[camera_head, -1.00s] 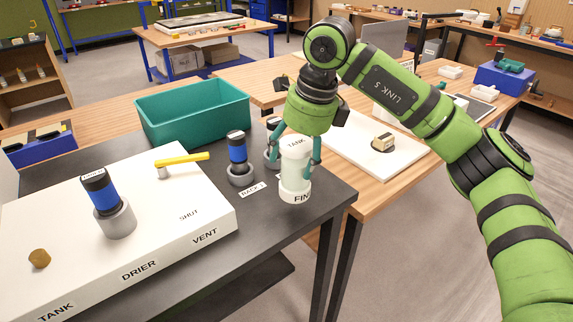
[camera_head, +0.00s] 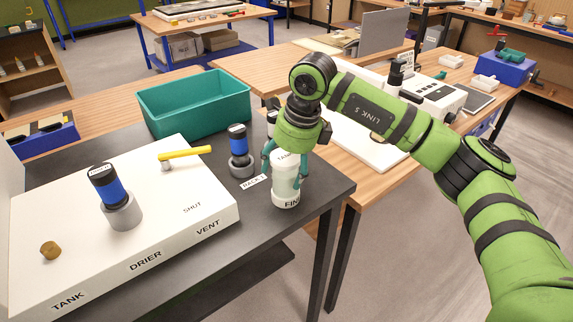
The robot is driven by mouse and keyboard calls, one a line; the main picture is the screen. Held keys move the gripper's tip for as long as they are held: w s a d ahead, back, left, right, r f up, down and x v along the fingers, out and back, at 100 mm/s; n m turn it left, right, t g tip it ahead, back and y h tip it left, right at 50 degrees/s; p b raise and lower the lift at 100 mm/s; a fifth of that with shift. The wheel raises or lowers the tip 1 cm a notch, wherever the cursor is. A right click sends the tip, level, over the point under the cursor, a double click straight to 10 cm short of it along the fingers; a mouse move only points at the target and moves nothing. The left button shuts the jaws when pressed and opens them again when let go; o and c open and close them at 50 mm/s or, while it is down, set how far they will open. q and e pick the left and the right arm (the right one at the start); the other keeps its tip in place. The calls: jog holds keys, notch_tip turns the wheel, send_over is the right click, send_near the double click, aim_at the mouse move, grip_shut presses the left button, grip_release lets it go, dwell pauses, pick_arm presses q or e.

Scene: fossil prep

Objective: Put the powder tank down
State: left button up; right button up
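The powder tank (camera_head: 286,185) is a pale cylinder with a "TANK" label on top and lettering starting "FIN" near its base. It stands nearly upright at the right end of the dark bench (camera_head: 328,187). My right gripper (camera_head: 283,175) comes down over it from above, with a finger along each side, and looks shut on its upper part. The tank's base is at or just above the bench top; I cannot tell whether it touches. My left gripper is not in view.
A blue-black canister (camera_head: 239,145) stands in a grey socket by the "RACK 1" label, left of the tank. Another blue canister (camera_head: 108,184) stands on the white drier box (camera_head: 165,240), which has a yellow lever (camera_head: 185,157). A teal bin (camera_head: 195,107) is behind.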

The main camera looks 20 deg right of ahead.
dwell(0.3)
jog(key=shift+r, duration=0.15)
jog(key=b+v, duration=0.2)
jog(key=v, duration=0.9)
jog(key=shift+s+d+r, duration=0.1)
jog(key=shift+r, duration=0.4)
